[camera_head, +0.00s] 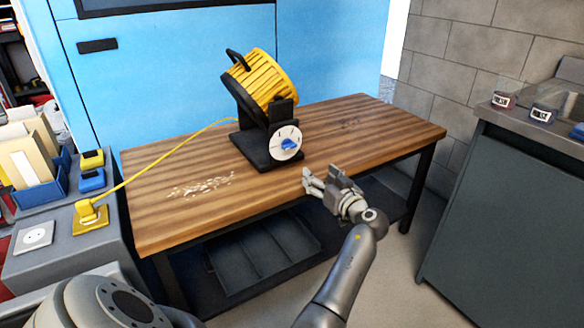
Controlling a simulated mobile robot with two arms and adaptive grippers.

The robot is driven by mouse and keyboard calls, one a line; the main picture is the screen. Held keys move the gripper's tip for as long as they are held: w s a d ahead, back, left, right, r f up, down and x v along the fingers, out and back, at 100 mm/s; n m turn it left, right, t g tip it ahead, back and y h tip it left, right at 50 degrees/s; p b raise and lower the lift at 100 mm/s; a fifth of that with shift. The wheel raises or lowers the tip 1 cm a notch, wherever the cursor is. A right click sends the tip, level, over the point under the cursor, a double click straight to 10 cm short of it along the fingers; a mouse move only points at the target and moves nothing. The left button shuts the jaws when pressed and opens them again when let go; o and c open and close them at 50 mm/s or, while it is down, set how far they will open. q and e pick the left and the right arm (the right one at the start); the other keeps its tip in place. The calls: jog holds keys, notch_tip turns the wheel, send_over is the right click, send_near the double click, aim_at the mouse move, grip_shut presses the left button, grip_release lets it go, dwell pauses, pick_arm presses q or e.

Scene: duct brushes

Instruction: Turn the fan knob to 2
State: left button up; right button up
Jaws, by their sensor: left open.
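The yellow fan (265,80) with a black base (262,152) stands on the wooden table. A round white dial (283,153) with a blue knob (288,144) faces me at the front of the base. The dial's marks are too small to read, so I cannot tell the knob's setting. My left gripper (322,180) is open and empty. It is to the right of and below the dial in the view, near the table's front edge, apart from the knob. My right gripper is not in view.
The wooden table (385,120) has pale scraps (202,187) on its left part. A yellow cord (150,173) runs left to a yellow plug (90,215) on a grey cabinet. A dark counter (500,195) stands right. The table's right part is mostly clear.

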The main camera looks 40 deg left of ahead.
aim_at(291, 148)
pick_arm(q)
jog(key=a+r+n, duration=0.1)
jog(key=a, duration=0.2)
jog(key=a+r+n+g+y+b, duration=0.1)
jog(key=a, duration=0.3)
jog(key=w+a+r+b, duration=0.1)
jog(key=a, duration=0.2)
jog(key=shift+a+r+n+g+y, duration=0.3)
jog(key=shift+r+n+y, duration=0.1)
jog(key=shift+w+a, duration=0.2)
jog(key=shift+a, duration=0.5)
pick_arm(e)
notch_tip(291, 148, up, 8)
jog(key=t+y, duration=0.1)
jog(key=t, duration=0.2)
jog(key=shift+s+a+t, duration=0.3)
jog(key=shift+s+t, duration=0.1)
pick_arm(q)
jog(key=shift+c, duration=0.3)
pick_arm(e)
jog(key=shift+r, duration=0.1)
pick_arm(q)
jog(key=c, duration=0.9)
